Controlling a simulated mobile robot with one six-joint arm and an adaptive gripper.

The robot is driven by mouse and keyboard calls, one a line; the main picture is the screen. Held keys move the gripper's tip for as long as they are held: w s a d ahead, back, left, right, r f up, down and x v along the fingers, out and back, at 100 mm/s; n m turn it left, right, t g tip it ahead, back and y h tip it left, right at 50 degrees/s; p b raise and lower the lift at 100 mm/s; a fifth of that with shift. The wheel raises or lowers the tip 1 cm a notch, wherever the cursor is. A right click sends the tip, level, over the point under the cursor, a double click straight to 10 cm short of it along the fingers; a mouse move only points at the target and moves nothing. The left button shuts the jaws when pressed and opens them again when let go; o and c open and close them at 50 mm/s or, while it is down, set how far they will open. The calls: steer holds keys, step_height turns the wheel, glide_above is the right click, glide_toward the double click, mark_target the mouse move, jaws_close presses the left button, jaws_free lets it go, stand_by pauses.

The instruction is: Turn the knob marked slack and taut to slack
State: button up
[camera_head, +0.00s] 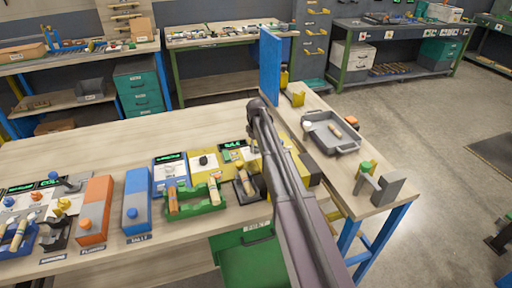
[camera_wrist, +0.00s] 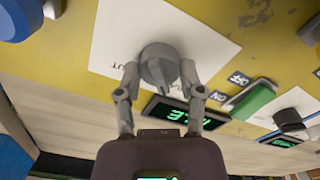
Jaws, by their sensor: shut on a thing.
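The grey knob (camera_wrist: 158,64) sits on a white label plate (camera_wrist: 112,28) on a yellow panel (camera_wrist: 235,45) in the wrist view. Its raised ridge points roughly toward the bottom of the picture. Upside-down letters, apparently the end of "taut", show left of the knob; the word slack is not visible. My gripper (camera_wrist: 160,85) has one finger on each side of the knob and is shut on it. In the head view my arm covers the gripper and the knob; part of a yellow unit (camera_head: 309,167) shows beside the arm.
A green lit display (camera_wrist: 178,112), a green on/off switch (camera_wrist: 252,100) and a black knob (camera_wrist: 288,117) lie close by. In the head view, a green tray (camera_head: 203,205) and a grey bin (camera_head: 347,145) flank my arm.

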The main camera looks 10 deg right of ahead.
steer(key=shift+n, duration=0.3)
steer(key=o, duration=1.2)
steer(key=shift+c, duration=0.2)
